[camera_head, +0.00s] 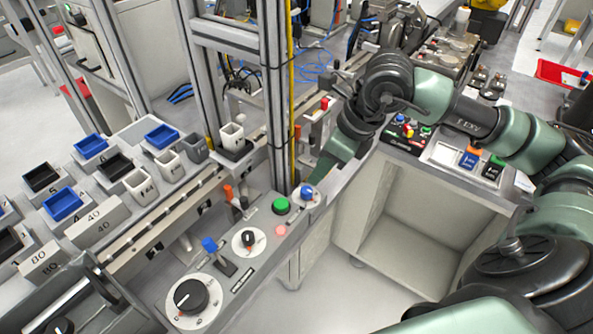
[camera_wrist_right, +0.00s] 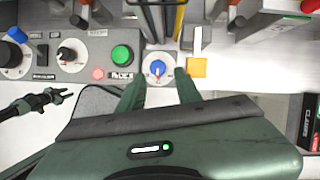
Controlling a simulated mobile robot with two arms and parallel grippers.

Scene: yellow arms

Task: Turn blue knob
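The blue knob (camera_head: 306,192) sits on a white round dial at the far right end of the grey control panel. In the right wrist view the blue knob (camera_wrist_right: 158,68) is just ahead of my fingertips, centred between them. My right gripper (camera_head: 318,178) reaches down from the upper right close beside the knob. In the right wrist view the right gripper (camera_wrist_right: 159,88) is open, with one green finger on each side of the dial's lower part. I cannot tell whether a finger touches the dial. My left gripper is not in view.
A green button (camera_head: 281,206) is just left of the knob. A black dial (camera_head: 249,239), a blue lever (camera_head: 210,245) and a large black dial (camera_head: 190,296) are nearer. A yellow block (camera_wrist_right: 197,67) is right of the knob. Metal posts (camera_head: 272,100) rise behind.

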